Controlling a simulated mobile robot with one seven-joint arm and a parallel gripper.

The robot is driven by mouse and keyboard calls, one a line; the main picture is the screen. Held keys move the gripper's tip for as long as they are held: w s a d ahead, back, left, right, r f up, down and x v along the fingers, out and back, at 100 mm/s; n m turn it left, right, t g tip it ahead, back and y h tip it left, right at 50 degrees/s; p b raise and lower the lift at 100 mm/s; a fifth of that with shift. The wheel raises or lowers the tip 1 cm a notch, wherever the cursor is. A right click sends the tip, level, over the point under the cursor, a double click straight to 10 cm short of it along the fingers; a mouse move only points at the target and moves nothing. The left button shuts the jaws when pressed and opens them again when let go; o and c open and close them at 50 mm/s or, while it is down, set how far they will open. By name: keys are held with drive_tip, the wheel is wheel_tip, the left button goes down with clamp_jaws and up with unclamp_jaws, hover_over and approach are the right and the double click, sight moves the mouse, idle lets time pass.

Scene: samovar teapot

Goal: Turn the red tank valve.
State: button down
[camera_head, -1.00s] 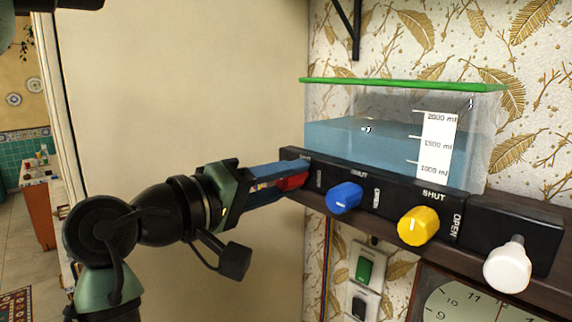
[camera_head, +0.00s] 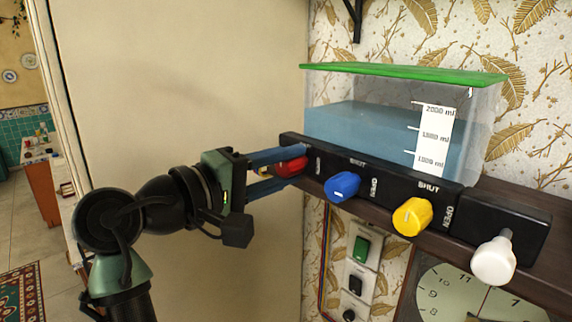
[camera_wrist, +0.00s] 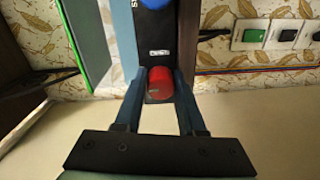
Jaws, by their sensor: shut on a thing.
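The red tank valve (camera_head: 291,166) is a round knob at the left end of the black valve panel (camera_head: 322,168). My gripper (camera_head: 283,171) reaches it from the left, one finger above and one below, and is shut on it.
On the panel are a blue knob (camera_head: 342,186), a yellow knob (camera_head: 412,216) and a white knob (camera_head: 493,261). Behind it stands a clear tank (camera_head: 470,125) of blue water with a green lid (camera_head: 400,71). Wall switches (camera_head: 361,252) and a clock (camera_head: 460,295) are below.

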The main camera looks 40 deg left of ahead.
drive_tip(key=shift+f, duration=0.1)
drive_tip(key=c, duration=0.5)
unclamp_jaws()
drive_tip(key=s+a+b, duration=0.1)
drive_tip(key=s+b, duration=0.5)
drive_tip(key=s, duration=0.7)
drive_tip(key=shift+r, duration=0.4)
